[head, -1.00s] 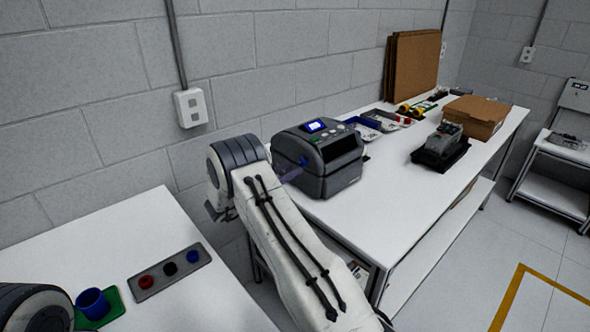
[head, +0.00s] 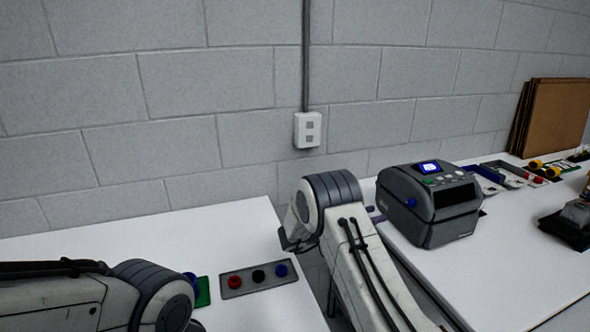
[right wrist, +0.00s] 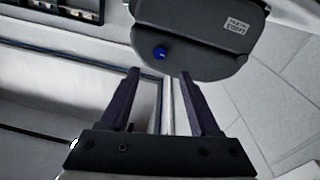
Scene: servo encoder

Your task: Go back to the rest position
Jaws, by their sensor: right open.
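My right arm reaches toward the dark grey label printer (head: 430,205) on the right-hand table. In the head view, only a bit of my right gripper's purple fingers (head: 376,214) shows between the arm and the printer. In the right wrist view, the right gripper (right wrist: 159,76) is open with nothing between its two fingers. The printer's body (right wrist: 205,35) is ahead of the fingertips, and its blue button (right wrist: 160,53) lies between and beyond them. My left arm is at the lower left of the head view; its gripper is out of sight.
A grey panel with red, black and blue round pieces (head: 258,277) lies on the left table (head: 230,225). A blue cup (head: 191,281) on a green base (head: 203,292) is partly behind my left arm. Brown boards (head: 550,115) lean on the wall. A gap separates the tables.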

